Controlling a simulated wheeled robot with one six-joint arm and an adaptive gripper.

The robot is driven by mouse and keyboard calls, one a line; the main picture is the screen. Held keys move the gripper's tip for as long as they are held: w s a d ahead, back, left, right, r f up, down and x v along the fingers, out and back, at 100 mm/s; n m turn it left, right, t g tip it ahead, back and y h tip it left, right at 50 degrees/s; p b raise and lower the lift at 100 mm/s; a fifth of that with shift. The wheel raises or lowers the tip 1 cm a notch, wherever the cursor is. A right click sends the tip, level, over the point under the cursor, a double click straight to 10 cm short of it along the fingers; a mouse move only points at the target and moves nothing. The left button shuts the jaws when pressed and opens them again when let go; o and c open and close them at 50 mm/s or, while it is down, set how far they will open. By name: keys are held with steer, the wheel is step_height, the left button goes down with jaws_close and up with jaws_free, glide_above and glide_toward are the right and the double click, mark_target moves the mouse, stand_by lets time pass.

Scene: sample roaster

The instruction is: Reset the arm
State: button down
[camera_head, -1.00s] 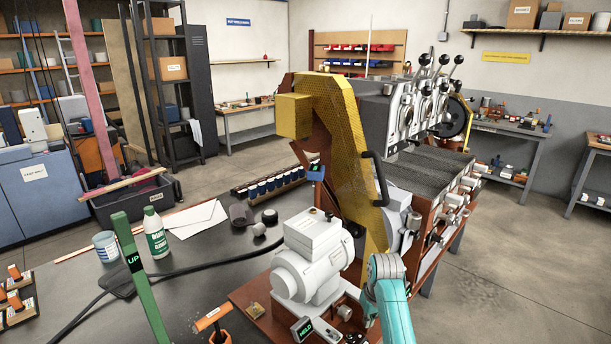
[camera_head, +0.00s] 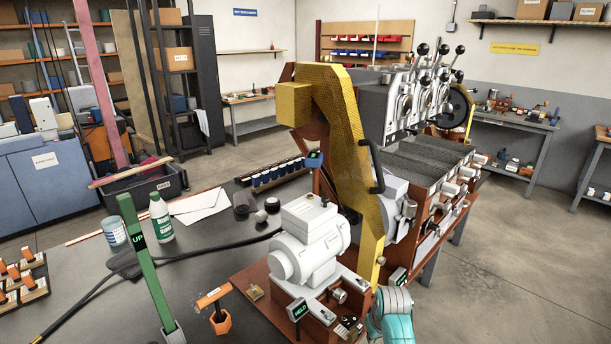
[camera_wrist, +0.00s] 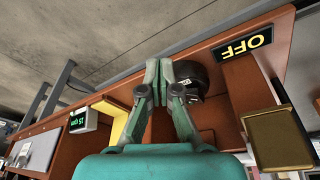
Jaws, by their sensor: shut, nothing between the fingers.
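My gripper (camera_wrist: 159,70) shows in the wrist view with its two grey-green fingertips together and nothing between them. It is over the red-brown machine base (camera_wrist: 215,112), with a dark round part (camera_wrist: 190,76) close beside and partly behind the fingers. I cannot tell whether they touch. In the head view only my teal arm shows, low at the bottom edge right of the grey motor; the gripper itself is out of that frame. The roaster's yellow mesh guard (camera_head: 343,130) and grey motor (camera_head: 310,240) stand left of and behind the arm.
An "OFF" sign (camera_wrist: 244,43) and a brass-coloured block (camera_wrist: 278,138) are right of the fingers; a "15 rpm" display (camera_wrist: 84,120) is left. In the head view, a green "UP" lever (camera_head: 143,255) stands at left. Open floor (camera_head: 500,270) lies at right.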

steer(key=s+f+t, duration=0.2)
steer(key=s+f, duration=0.2)
steer(key=s, duration=0.3)
steer(key=s+f+m+t, duration=0.1)
steer(key=s+f, duration=0.4)
steer(key=s, duration=0.3)
steer(key=s+f+t, duration=0.2)
steer(key=s+f, duration=0.2)
steer(key=s, duration=0.3)
steer(key=s+r+t, duration=0.1)
steer(key=s+r, duration=0.2)
steer(key=s, duration=0.5)
steer(key=s+r+t, duration=0.1)
steer(key=s+r, duration=0.1)
steer(key=s, duration=0.6)
steer(key=s+r+t, duration=0.2)
steer(key=s+r, duration=0.6)
steer(key=r, duration=0.3)
steer(key=s+r+m+t, duration=0.1)
steer(key=s+r+t, duration=0.2)
steer(key=s+r, duration=0.6)
step_height(320, 180, up, 3)
steer(key=shift+a+r+m, duration=0.15)
steer(key=shift+a+m, duration=0.15)
steer(key=shift+a, duration=0.15)
steer(key=shift+a, duration=0.1)
